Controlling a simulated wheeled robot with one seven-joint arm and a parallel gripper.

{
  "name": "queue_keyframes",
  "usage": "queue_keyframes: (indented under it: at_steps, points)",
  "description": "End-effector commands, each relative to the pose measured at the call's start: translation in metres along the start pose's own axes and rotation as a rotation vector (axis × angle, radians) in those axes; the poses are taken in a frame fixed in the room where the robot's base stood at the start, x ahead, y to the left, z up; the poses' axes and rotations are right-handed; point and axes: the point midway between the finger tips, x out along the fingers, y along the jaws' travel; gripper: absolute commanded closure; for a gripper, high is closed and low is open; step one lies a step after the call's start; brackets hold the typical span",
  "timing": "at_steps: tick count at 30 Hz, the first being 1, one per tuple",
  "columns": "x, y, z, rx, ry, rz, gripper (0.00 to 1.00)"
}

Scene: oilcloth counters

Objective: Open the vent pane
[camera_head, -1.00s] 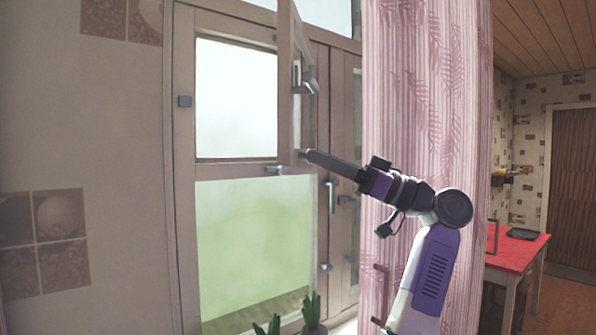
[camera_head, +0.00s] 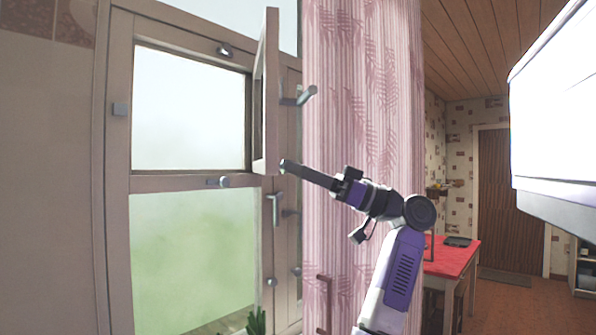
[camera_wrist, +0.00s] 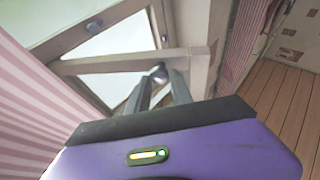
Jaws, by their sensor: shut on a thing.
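The vent pane (camera_head: 270,90) is a small wood-framed upper pane, swung out from its opening (camera_head: 190,110) and seen nearly edge-on in the head view. Its grey handle (camera_head: 300,97) sticks out to the right. My gripper (camera_head: 286,166) is at the pane's lower corner, its fingers shut on the pane; the exact contact spot is hard to make out. In the wrist view the two fingers (camera_wrist: 162,85) stand slightly apart, with a round grey knob (camera_wrist: 158,72) showing by their tips.
A pink striped curtain (camera_head: 345,80) hangs close behind my arm. A latch (camera_head: 222,182) sits on the crossbar. A red table (camera_head: 450,262) stands at the right back, and a large white body (camera_head: 560,120) fills the upper right. A plant (camera_head: 257,322) shows below.

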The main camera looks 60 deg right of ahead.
Motion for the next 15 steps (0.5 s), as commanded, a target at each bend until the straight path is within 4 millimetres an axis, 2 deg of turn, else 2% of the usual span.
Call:
queue_keyframes:
  at_steps: [1,3,4,15]
  points:
    - [-0.0007,0.0092,-0.0025,0.008,0.009,0.027,0.69]
    - [-0.0006,0.0088,-0.0025,0.008,0.009,0.026,0.55]
    - [-0.0005,0.0086,-0.0024,0.008,0.009,0.026,0.53]
    - [0.0003,0.0059,-0.0011,0.005,0.006,0.019,0.53]
